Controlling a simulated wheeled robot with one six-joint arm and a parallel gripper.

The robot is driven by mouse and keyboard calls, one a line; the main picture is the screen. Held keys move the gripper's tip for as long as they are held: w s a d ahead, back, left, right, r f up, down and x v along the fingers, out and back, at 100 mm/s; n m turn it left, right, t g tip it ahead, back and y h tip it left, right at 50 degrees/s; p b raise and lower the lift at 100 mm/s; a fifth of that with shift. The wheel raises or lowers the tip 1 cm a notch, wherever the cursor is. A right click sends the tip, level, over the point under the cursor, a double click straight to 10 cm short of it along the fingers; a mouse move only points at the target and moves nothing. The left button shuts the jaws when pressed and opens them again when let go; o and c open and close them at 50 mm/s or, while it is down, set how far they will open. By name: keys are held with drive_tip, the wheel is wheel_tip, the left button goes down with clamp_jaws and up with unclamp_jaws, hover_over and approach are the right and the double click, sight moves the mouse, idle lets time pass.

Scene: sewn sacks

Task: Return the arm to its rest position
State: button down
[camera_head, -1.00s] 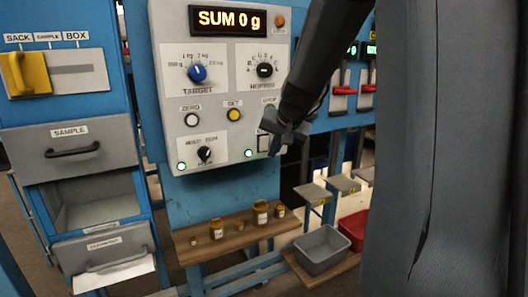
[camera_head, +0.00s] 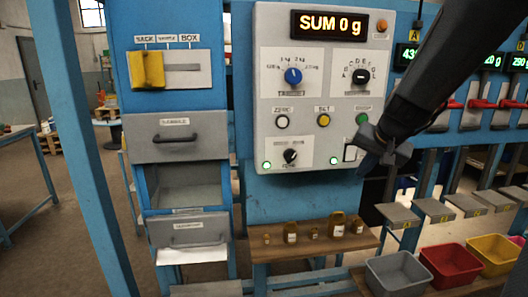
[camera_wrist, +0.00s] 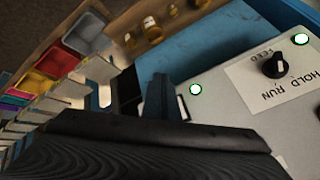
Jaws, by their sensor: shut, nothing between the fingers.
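My gripper (camera_head: 378,152) is shut and empty, in front of the lower right corner of the grey control panel (camera_head: 312,112). My dark arm reaches down to it from the upper right. In the wrist view, my gripper's shut fingers (camera_wrist: 162,92) appear beside the panel's lower edge (camera_wrist: 240,120), near a green lamp. I cannot tell whether they touch the panel; a white-framed rocker switch is partly hidden behind them. The panel display (camera_head: 333,24) reads SUM 0 g.
Left stands a blue cabinet with a yellow slider (camera_head: 147,70) and a SAMPLE drawer (camera_head: 176,139). Small jars stand on a wooden shelf (camera_head: 268,254) below the panel. Grey (camera_head: 398,274), red (camera_head: 450,266) and yellow (camera_head: 497,254) bins stand lower right. Open floor shows at far left.

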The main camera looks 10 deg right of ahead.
drive_tip(key=s+a+f+n+g, duration=0.3)
drive_tip(key=s+a+f, duration=0.5)
drive_tip(key=s, duration=0.2)
drive_tip(key=s+a+f+n+g, duration=0.2)
drive_tip(key=s+a+f+n, duration=0.2)
drive_tip(key=s+a+f, duration=0.4)
drive_tip(key=shift+s+n+g+y, duration=0.3)
drive_tip(key=shift+s+g, duration=0.1)
drive_tip(key=shift+s, duration=0.55)
